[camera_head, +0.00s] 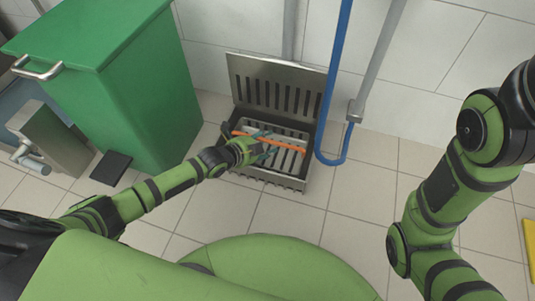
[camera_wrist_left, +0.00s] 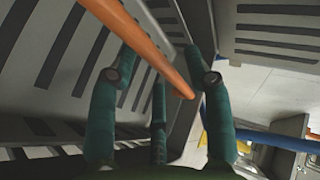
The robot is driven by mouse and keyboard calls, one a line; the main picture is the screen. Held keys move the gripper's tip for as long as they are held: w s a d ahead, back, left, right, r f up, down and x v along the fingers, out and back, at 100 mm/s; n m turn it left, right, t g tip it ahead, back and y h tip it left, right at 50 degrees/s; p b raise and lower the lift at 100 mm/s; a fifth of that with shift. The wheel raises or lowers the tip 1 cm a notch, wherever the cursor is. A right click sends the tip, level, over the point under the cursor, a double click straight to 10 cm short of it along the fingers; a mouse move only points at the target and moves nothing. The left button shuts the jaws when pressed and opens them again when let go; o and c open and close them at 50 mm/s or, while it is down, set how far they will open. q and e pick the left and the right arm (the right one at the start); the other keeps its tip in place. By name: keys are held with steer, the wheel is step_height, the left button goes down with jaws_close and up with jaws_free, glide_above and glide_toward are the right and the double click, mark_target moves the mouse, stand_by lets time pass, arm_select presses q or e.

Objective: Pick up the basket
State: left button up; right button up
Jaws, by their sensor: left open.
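The basket (camera_head: 288,161) is grey and slotted, with an orange handle bar (camera_head: 279,142). It sits inside an open grey metal box at the foot of the wall. My left gripper (camera_head: 262,146) is over the basket's left part, at the handle bar. In the left wrist view its teal fingers (camera_wrist_left: 160,105) are apart, and the orange handle (camera_wrist_left: 150,45) runs slantwise across the space between them. Whether the fingers touch the bar cannot be told. The gripper hides part of the basket. My right arm shows at the right, but its gripper is out of the picture.
The metal box's slotted lid (camera_head: 276,86) stands raised behind it. A blue pipe (camera_head: 333,95) and a grey pipe (camera_head: 377,60) run down just right of the box. A large green bin (camera_head: 125,85) stands at the left. Tiled floor (camera_head: 345,205) is clear in front.

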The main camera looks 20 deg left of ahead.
arm_select(q)
steer(key=shift+x, duration=0.8)
jaws_close()
steer(key=shift+r, duration=0.1)
steer(key=shift+r, duration=0.1)
